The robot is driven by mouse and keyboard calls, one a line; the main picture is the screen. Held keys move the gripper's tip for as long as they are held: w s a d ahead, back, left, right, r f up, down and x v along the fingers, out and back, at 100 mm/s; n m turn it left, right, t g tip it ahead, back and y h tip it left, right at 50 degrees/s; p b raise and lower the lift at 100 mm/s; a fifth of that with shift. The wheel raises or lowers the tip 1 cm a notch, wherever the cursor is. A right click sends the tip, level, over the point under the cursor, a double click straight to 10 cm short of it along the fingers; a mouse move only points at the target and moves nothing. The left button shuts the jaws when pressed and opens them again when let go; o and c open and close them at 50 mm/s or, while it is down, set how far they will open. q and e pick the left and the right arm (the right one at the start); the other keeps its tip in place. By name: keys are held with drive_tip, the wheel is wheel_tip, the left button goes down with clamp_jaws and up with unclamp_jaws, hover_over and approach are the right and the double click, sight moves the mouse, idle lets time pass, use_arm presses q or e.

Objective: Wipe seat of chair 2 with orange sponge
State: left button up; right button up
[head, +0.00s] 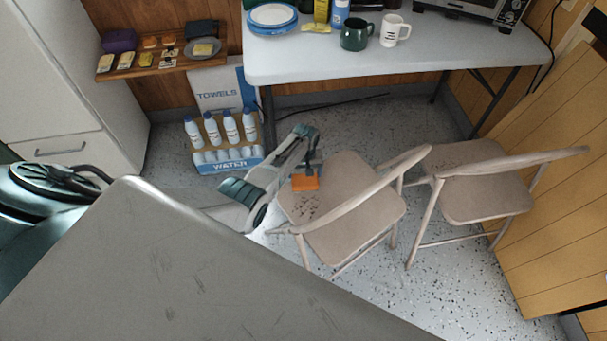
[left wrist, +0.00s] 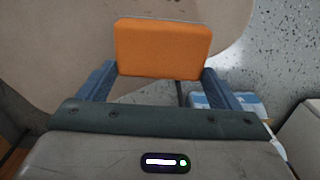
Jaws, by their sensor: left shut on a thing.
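An orange sponge (head: 305,183) is held in my left gripper (head: 312,168) over the left part of the nearer folding chair's seat (head: 345,190). Dark specks lie on that seat just below the sponge. In the left wrist view the sponge (left wrist: 163,48) sits between the two blue-grey fingers, with the tan seat (left wrist: 60,40) beyond it. I cannot tell whether the sponge touches the seat. A second folding chair (head: 485,190) stands to the right, its seat looking clean. Which chair is chair 2 is not marked. My right gripper is not in view.
A white folding table (head: 400,62) with mugs, plates and an oven stands behind the chairs. A wall shelf (head: 150,66) holds several small items. A water bottle box (head: 228,164) stands on the floor left of the chair. A large grey surface fills the lower left.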

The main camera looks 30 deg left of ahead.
use_arm(q)
drive_tip(key=shift+w+d+b, duration=0.45)
drive_tip(key=shift+w+d, duration=0.55)
drive_tip(key=shift+d, duration=0.25)
drive_tip(key=shift+w+d+f+b, duration=0.1)
drive_tip(key=shift+w+d+b, duration=0.4)
drive_tip(key=shift+d, duration=0.1)
drive_tip(key=shift+w+d+f+b, duration=0.1)
drive_tip(key=shift+w+d+b, duration=0.3)
drive_tip(key=shift+d, duration=0.2)
drive_tip(key=shift+d+r, duration=0.15)
drive_tip(key=shift+d, duration=0.05)
drive_tip(key=shift+w+d+b, duration=0.8)
drive_tip(key=shift+d+b, duration=0.1)
drive_tip(key=shift+d, duration=0.1)
drive_tip(key=shift+w+d, duration=0.35)
drive_tip(key=shift+d, duration=0.05)
drive_tip(key=shift+w+d+b, duration=0.5)
drive_tip(key=shift+d+b, duration=0.2)
drive_tip(key=shift+b, duration=0.25)
drive_tip(key=shift+w+d+b, duration=0.5)
drive_tip(key=shift+d+b, duration=0.05)
drive_tip(key=shift+d, duration=0.05)
